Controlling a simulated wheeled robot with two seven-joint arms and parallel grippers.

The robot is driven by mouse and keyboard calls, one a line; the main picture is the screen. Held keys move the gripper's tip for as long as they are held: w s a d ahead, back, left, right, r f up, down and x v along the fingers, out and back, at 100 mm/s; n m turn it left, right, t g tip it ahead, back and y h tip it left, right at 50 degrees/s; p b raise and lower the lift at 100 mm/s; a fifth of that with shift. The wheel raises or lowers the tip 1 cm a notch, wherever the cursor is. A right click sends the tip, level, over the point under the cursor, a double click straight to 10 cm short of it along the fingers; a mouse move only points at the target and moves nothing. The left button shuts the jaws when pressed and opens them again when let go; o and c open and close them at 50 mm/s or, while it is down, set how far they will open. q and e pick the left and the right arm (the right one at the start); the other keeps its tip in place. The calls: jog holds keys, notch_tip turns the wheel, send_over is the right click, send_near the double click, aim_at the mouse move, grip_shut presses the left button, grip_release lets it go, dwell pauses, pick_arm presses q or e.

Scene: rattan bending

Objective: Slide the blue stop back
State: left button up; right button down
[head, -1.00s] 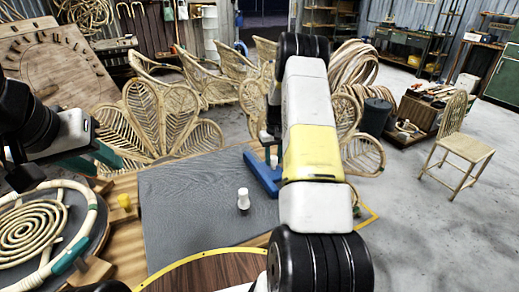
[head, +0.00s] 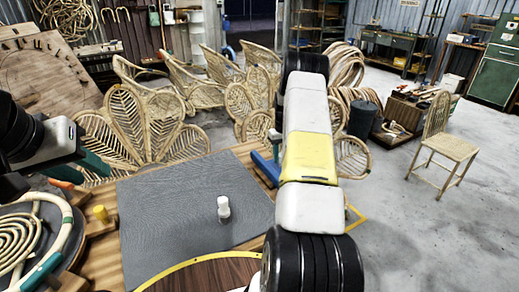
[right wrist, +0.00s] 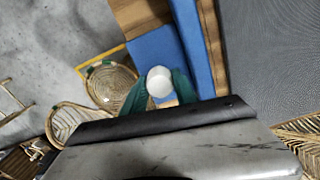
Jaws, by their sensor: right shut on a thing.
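The blue stop (head: 265,168) lies on the wooden bench just right of the grey mat, with a strip of bare wood between them. My right arm hides part of it in the head view. In the right wrist view, the blue stop (right wrist: 158,48) shows with a round white knob (right wrist: 159,80) in front of it. My right gripper (right wrist: 158,92) has its green fingers closed around this knob, one on each side. My left gripper (head: 92,166) shows teal fingers at the left of the head view; its opening is unclear.
A white peg (head: 223,207) stands on the grey mat (head: 165,215). A yellow peg (head: 101,214) and a round form with coiled rattan (head: 15,240) are at the left. A round brown board (head: 205,277) is in front. Rattan chair backs (head: 150,130) stand behind the bench.

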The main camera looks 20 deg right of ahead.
jog(key=shift+d, duration=0.3)
jog(key=c, duration=1)
grip_release()
jog(key=shift+d, duration=0.1)
jog(key=shift+o, duration=0.2)
jog(key=shift+r, duration=0.4)
notch_tip(320, 180, up, 7)
